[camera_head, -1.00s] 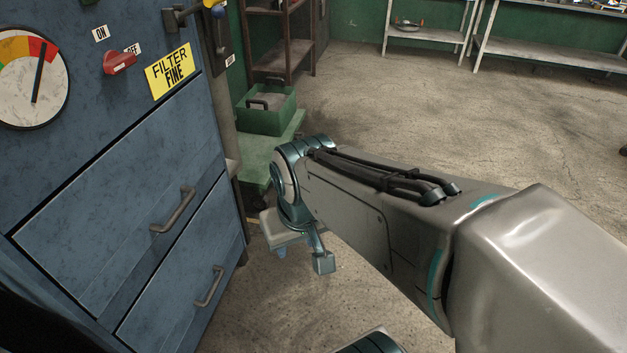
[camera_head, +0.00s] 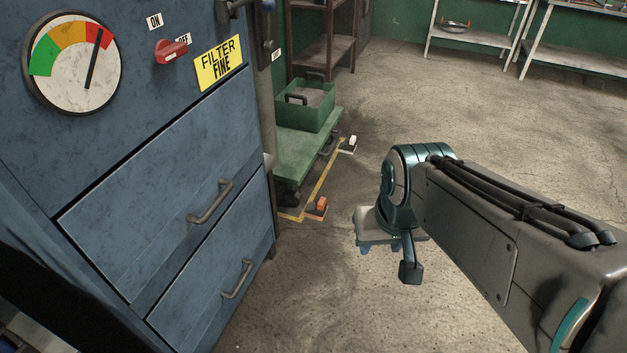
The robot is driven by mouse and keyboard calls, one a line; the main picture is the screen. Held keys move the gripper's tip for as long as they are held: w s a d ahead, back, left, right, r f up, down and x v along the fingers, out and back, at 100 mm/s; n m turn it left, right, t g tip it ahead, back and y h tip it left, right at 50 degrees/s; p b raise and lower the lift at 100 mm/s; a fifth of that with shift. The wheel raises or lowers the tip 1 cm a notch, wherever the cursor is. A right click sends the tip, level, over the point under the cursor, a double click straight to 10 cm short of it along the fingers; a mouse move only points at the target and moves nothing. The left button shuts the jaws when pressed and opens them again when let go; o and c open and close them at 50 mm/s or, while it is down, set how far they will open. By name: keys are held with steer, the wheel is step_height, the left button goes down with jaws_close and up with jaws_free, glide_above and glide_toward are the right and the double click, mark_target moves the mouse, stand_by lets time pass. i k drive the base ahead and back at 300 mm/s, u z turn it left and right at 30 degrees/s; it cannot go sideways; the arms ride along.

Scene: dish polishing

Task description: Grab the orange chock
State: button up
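The small orange chock (camera_head: 317,207) sits on the floor on a yellow line, just right of the blue cabinet's lower corner and in front of the green cart. My gripper (camera_head: 381,248) points down above the floor, to the right of the orange chock and clear of it. Most of the fingers is hidden under the plate.
A white chock (camera_head: 350,144) lies farther back by the yellow line. The blue cabinet (camera_head: 160,200) with protruding drawer handles fills the left. The green cart (camera_head: 303,150) carries a green bin (camera_head: 305,108). Open floor lies to the right, with shelves (camera_head: 470,36) at the back.

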mark_target(319, 208)
steer(key=z, duration=0.4)
steer(key=i, duration=1.75)
steer(key=u, duration=0.45)
steer(key=i, duration=0.8)
steer(key=u, duration=0.25)
